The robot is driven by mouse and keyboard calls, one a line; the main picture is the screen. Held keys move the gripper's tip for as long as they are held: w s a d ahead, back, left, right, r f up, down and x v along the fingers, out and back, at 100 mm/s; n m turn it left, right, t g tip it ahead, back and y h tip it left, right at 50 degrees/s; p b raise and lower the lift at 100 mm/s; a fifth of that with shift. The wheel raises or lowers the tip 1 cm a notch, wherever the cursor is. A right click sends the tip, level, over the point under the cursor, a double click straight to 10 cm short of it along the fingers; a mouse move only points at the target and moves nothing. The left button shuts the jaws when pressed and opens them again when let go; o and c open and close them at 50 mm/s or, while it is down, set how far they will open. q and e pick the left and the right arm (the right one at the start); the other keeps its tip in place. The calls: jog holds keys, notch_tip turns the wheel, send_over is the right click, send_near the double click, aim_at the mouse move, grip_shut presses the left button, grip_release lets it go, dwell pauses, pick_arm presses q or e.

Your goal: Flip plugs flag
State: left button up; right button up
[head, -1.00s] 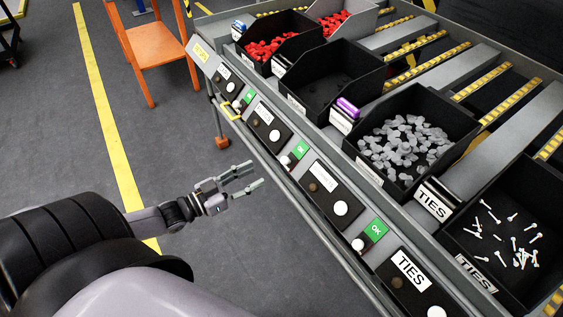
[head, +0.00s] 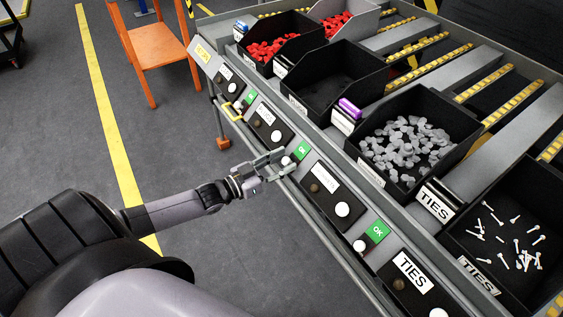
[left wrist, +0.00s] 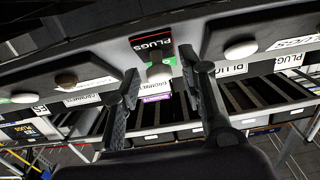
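In the head view a green OK flag (head: 301,151) stands on the workstation's front rail just beyond my left gripper (head: 287,163). My left gripper is open. In the left wrist view its fingers (left wrist: 159,68) stand on either side of the knob, with gaps visible; contact cannot be told. My right gripper is not in view.
Another green OK flag (head: 377,231) and white buttons (head: 343,209) line the front rail. An orange stool (head: 155,45) stands at the back left.

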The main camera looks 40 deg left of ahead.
pick_arm(q)
grip_shut()
dwell(0.6)
